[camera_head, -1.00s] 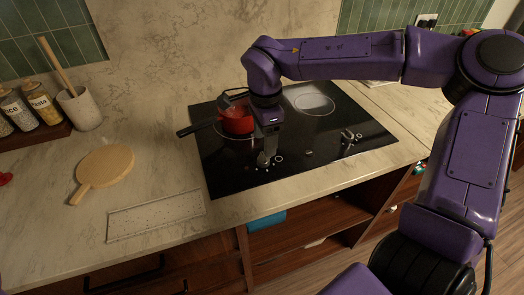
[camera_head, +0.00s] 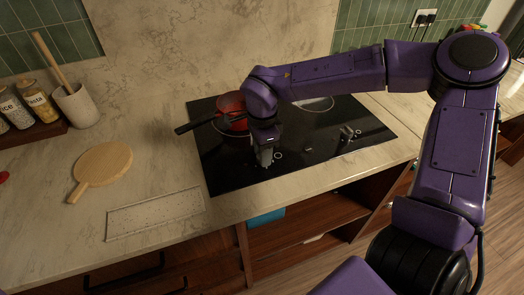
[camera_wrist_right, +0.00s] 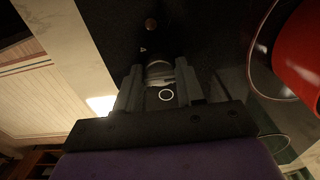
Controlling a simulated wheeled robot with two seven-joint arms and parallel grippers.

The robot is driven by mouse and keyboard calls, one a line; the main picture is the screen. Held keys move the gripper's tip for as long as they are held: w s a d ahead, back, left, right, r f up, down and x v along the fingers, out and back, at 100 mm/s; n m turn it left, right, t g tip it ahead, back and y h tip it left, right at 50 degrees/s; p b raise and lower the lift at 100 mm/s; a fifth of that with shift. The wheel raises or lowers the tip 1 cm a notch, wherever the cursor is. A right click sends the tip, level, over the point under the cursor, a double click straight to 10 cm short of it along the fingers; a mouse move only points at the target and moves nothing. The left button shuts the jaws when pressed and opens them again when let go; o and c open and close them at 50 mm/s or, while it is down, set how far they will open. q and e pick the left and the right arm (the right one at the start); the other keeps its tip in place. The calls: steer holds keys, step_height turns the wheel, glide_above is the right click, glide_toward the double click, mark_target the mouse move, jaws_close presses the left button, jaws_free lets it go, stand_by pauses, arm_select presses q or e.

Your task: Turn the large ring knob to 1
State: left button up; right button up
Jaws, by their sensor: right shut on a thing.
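My right gripper (camera_head: 265,160) is at the front left of the black glass hob (camera_head: 225,177). In the wrist view its two fingers (camera_wrist_right: 160,88) are closed around a round, light metallic knob (camera_wrist_right: 158,70). In the head view the gripper mostly hides this knob. My left gripper is not in view.
A red pot (camera_head: 232,103) with a dark handle (camera_head: 195,125) stands on the hob close behind my right wrist; it also shows in the wrist view (camera_wrist_right: 298,55). A round wooden board (camera_head: 103,163) and a speckled rectangular slab (camera_head: 155,213) lie on the counter to the left.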

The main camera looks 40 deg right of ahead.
steer(key=shift+r, duration=0.1)
steer(key=shift+m+p, duration=0.55)
steer(key=shift+m, duration=0.45)
steer(key=m, duration=0.2)
steer(key=shift+m+p, duration=0.35)
steer(key=shift+m, duration=0.05)
steer(key=m, duration=0.3)
steer(key=shift+w+m, duration=0.1)
steer(key=shift+m, duration=2)
steer(key=o, duration=1)
steer(key=shift+o, duration=0.2)
